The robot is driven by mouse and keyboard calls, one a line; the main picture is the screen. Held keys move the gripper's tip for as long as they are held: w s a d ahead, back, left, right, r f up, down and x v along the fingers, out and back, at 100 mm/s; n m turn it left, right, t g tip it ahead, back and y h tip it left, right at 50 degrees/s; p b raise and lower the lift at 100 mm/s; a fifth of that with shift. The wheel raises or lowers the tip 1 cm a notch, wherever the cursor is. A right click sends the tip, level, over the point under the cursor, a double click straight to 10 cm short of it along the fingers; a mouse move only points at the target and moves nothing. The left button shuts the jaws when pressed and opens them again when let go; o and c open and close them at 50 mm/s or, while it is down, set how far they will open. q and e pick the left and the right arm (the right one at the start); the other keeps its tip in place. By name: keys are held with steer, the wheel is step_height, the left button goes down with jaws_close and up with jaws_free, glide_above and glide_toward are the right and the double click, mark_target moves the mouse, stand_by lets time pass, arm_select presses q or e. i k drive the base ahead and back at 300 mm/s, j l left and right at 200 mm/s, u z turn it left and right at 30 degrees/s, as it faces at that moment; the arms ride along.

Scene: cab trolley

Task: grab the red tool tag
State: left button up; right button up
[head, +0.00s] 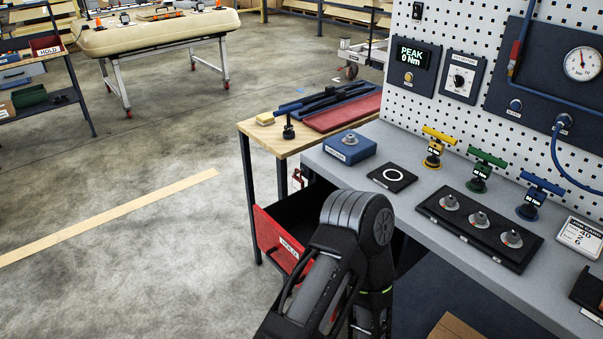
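A small red piece (298,179) hangs below the wooden tabletop, at the gap beside the grey bench; it may be the red tool tag, but it is too small to tell. I cannot make out any fingertips of my left or right gripper.
The grey bench (450,185) carries a blue box (336,154), a black tray (448,228) with round fittings, and yellow, green and blue T-handled tools. A wooden table (262,137) holds dark and red trays.

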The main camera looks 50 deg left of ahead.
mark_target(298, 183)
steer(key=k+j, duration=0.15)
steer(key=j, duration=0.2)
steer(key=k+j, duration=0.1)
steer(key=j, duration=0.25)
steer(key=k+j, duration=0.15)
steer(key=j, duration=0.2)
steer(key=k+j, duration=0.1)
steer(key=j, duration=0.25)
steer(key=k+j, duration=0.15)
steer(key=j, duration=0.2)
steer(key=k+j+z, duration=0.1)
steer(key=j, duration=0.3)
